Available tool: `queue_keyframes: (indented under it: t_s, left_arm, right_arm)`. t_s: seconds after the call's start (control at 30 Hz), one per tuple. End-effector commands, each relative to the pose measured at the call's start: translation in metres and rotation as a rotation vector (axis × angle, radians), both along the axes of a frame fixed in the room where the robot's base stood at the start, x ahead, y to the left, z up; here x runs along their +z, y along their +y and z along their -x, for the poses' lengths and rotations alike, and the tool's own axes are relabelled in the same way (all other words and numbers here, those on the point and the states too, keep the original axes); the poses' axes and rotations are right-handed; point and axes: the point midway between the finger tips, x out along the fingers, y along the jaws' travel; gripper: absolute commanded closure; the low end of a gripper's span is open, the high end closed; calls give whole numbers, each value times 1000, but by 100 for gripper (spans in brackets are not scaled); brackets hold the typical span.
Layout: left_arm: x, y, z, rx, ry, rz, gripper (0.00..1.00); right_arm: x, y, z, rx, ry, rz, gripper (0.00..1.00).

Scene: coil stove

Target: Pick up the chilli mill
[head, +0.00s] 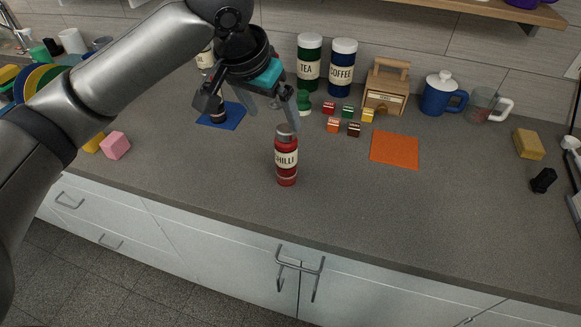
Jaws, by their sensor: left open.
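The chilli mill (286,161) is a red cylinder with a pale label reading CHILLI. It stands upright on the grey counter, left of the picture's middle and near the front edge. My left gripper (252,121) is open and empty, above and behind the mill in the picture. One finger hangs close to the mill's top and partly overlaps the space above it. I cannot tell whether it touches. My right gripper is not in view.
A dark item stands on a blue mat (230,117). TEA (309,66) and COFFEE (342,72) canisters stand at the back. Counter around the mill's front is clear.

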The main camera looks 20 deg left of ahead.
Motion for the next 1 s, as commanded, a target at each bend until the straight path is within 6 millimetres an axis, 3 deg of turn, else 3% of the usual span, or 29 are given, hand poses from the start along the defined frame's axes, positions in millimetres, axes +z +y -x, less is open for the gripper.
queue_keyframes:
  t_s: [0.1, 0.3, 0.57, 0.8, 1.0]
  left_arm:
    - [-28, -3, -10, 1, 6, 0, 4]
    - [-60, -6, -24, 1, 3, 1, 4]
    - [-74, -7, -32, 0, 0, 1, 4]
    - [-96, -8, -53, 0, 1, 1, 4]
    - [-114, -9, -59, -2, 0, -1, 4]
  right_arm:
    - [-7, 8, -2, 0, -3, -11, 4]
    - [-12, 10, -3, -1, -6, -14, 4]
    - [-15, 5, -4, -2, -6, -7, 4]
    - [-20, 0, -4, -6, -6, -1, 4]
    - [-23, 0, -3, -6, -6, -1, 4]
